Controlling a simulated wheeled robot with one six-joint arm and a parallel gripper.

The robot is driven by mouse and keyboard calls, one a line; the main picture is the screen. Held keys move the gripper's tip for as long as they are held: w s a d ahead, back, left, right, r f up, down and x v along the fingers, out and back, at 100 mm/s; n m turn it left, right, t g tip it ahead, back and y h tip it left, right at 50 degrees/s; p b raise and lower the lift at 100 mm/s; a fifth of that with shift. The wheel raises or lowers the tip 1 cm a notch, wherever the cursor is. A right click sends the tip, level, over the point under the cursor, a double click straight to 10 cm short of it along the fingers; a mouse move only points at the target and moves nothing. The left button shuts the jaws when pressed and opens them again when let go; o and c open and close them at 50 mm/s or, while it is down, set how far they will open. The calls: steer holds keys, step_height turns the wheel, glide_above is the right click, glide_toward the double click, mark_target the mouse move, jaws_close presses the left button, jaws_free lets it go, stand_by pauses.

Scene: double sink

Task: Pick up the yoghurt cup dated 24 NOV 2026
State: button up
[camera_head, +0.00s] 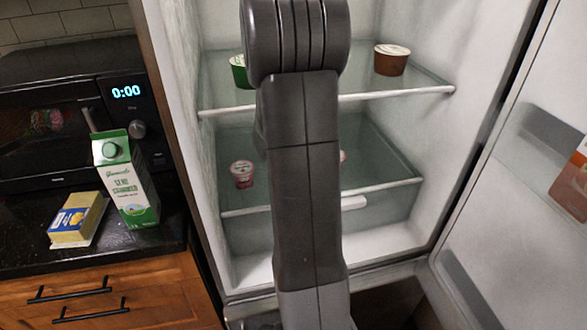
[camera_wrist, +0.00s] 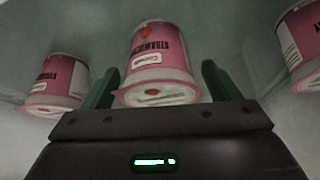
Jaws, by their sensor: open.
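Three pink yoghurt cups with pale lids show in the wrist view: a middle cup (camera_wrist: 158,58), a left cup (camera_wrist: 58,85) and a right cup (camera_wrist: 303,45). My gripper (camera_wrist: 160,84) is open, its two green fingers on either side of the middle cup, with gaps visible and no clear contact. Each lid bears a small label, but I cannot read any date. In the head view one pink cup (camera_head: 242,175) stands on the lower fridge shelf and another pink cup (camera_head: 342,156) is mostly hidden behind my arm, which also hides my gripper.
A green cup (camera_head: 239,72), partly covered by my arm, and a brown cup (camera_head: 391,60) stand on the upper shelf (camera_head: 425,90). The fridge door (camera_head: 510,215) is open at right. A milk carton (camera_head: 127,180), butter pack (camera_head: 77,219) and microwave (camera_head: 55,125) are at left.

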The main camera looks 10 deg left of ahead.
steer(key=c, duration=1)
steer(key=shift+c, duration=0.4)
steer(key=shift+r, duration=0.15)
